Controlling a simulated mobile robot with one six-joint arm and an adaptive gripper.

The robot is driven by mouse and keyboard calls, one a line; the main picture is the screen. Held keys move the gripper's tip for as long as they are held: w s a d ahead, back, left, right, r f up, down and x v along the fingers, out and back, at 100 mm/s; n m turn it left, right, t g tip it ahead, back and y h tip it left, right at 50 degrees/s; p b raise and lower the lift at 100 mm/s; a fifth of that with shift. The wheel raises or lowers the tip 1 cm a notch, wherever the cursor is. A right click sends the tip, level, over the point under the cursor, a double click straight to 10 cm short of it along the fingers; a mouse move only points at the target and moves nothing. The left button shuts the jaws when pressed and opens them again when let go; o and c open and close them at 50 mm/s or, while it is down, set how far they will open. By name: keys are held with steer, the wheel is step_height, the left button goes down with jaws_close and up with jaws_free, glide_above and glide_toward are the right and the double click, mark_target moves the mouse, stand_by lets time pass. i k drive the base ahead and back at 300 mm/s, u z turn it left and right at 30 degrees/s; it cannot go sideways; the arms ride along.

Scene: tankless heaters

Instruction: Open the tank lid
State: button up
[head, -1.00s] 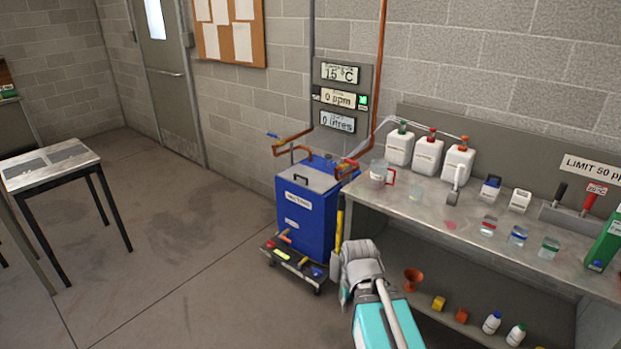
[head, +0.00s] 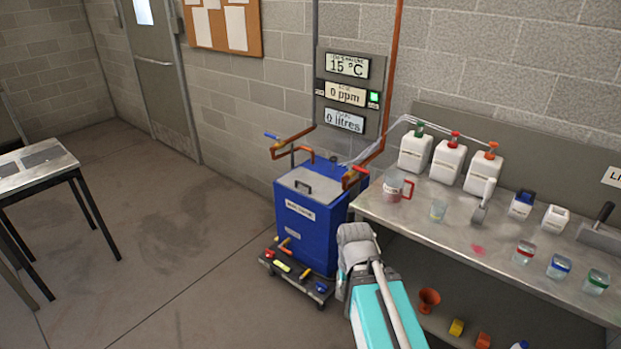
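The blue tank (head: 306,225) stands on a low wheeled cart against the back wall, near the middle of the head view. My gripper (head: 344,285) is at the lower middle, in front of and to the right of the tank, lower than the lid and apart from the handle. My arm hides its fingertips, so I cannot tell whether it is open or shut.
Copper pipes with a blue-handled valve (head: 271,136) and a red-handled one (head: 352,177) reach over the tank's back. A metal bench (head: 455,225) with jugs and bottles stands right of it. A small table (head: 35,180) is at left. The floor in front is clear.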

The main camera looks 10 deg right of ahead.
mark_target(320, 188)
steer(key=z, duration=0.05)
steer(key=i, duration=0.2)
steer(key=k, duration=1.35)
steer(key=u, duration=0.05)
steer(key=i, duration=0.3)
steer(key=u, duration=0.85)
steer(key=i, duration=1.5)
steer(key=z, duration=0.5)
steer(key=i, duration=0.45)
steer(key=z, duration=0.5)
